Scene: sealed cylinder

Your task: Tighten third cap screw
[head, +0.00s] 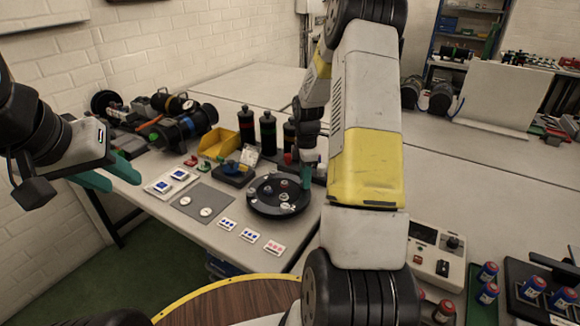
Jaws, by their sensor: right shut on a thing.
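A round black disc-shaped part (264,206) lies on the grey table, with several small round pieces on its top, light and reddish. I cannot tell which of them is the third cap screw. My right gripper (306,174) reaches down at the disc's right rear edge, its teal fingers partly hidden by my own arm. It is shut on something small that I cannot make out. My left gripper (108,174) is at the far left, in front of the table's left edge and away from the disc. Its teal fingers are apart and appear empty.
Left of the disc are a grey mat (213,197) with two round white pieces and several marked cards (250,236). Behind stand a yellow bin (218,143) and dark bottles (268,134). A control box (436,254) is right of my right arm.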

